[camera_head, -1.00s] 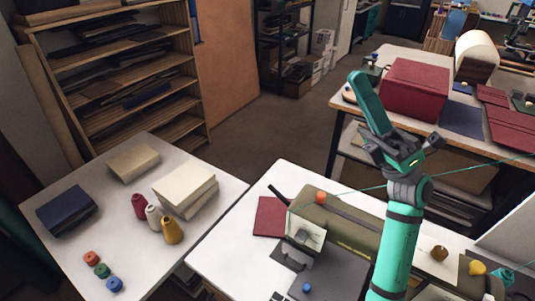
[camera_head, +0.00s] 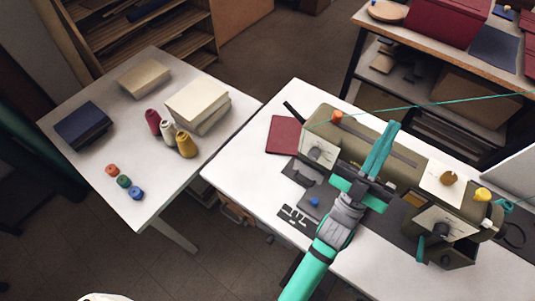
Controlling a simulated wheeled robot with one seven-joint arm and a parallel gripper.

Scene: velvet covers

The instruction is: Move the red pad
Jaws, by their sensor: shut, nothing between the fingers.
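The red pad (camera_head: 284,134) is a flat dark red square. It lies on the white table (camera_head: 240,168), near its far left part, just left of the olive sewing machine (camera_head: 405,165). My gripper (camera_head: 391,126) is shut and empty, its teal fingers together and pointing up in the picture, over the middle of the machine. It is to the right of the pad and apart from it. My arm hides part of the machine and the table below.
A left white table (camera_head: 100,180) holds thread spools (camera_head: 167,130), stacked pale blocks (camera_head: 198,104), a dark blue book (camera_head: 83,125) and small bobbins (camera_head: 123,181). A wooden bench (camera_head: 420,38) stands at the back right. A teal thread (camera_head: 440,103) runs across the view.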

